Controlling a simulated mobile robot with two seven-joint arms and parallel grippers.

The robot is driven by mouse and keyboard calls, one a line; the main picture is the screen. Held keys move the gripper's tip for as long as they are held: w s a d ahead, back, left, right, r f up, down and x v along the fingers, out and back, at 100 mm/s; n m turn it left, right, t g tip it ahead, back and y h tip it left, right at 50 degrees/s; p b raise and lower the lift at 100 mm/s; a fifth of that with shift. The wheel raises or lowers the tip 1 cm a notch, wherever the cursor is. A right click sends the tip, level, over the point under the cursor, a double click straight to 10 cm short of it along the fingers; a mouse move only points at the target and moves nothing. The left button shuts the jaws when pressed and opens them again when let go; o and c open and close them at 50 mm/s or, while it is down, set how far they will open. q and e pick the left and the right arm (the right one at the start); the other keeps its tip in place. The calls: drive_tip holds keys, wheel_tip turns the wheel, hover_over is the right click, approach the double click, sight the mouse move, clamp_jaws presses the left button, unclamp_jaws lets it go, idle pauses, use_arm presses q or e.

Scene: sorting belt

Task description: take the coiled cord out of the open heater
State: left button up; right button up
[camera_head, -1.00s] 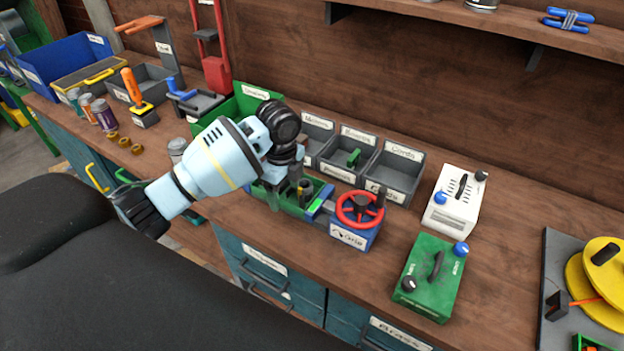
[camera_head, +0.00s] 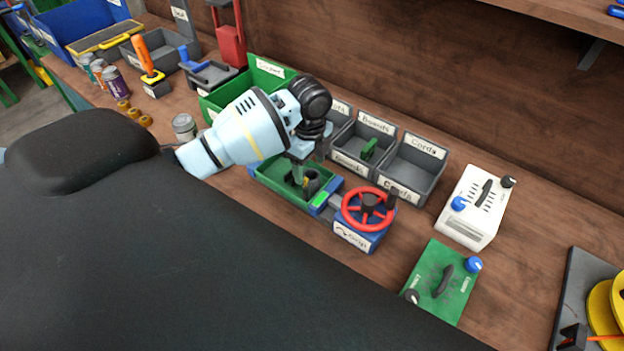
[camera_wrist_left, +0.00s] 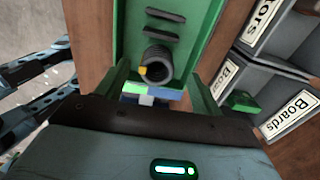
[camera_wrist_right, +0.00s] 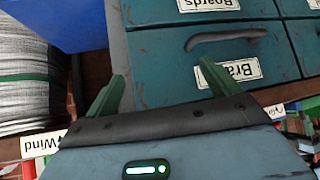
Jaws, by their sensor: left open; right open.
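The open heater is a green box (camera_head: 268,178) without its lid, lying at the blue vise. It also shows in the left wrist view (camera_wrist_left: 190,50). The coiled cord is a dark grey coil (camera_wrist_left: 156,62) with a small yellow spot, standing inside the box; in the head view (camera_head: 312,187) it is partly hidden. My left gripper (camera_wrist_left: 160,88) is open, its fingers pointing down at the box with the coil between and beyond them. Whether they touch it I cannot tell. My right gripper (camera_wrist_right: 162,75) is open and empty before blue drawers, outside the head view.
The vise has a red handwheel (camera_head: 368,208). Grey bins stand behind, one labelled Cords (camera_head: 412,168). A closed white heater (camera_head: 475,207) and a green panel with knobs (camera_head: 442,282) lie right. A can (camera_head: 184,127) stands left. Bench between vise and white heater is clear.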

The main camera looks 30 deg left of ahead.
sight(311, 174)
use_arm(q)
drive_tip(key=shift+s+d+f, duration=0.1)
drive_tip(key=shift+s+f, duration=0.05)
drive_tip(key=shift+f, duration=0.2)
wheel_tip(311, 174, down, 4)
drive_tip(key=shift+d+f, duration=0.15)
drive_tip(key=c, duration=1.1)
drive_tip(key=shift+r+p, duration=0.3)
drive_tip(key=shift+r, duration=4.75)
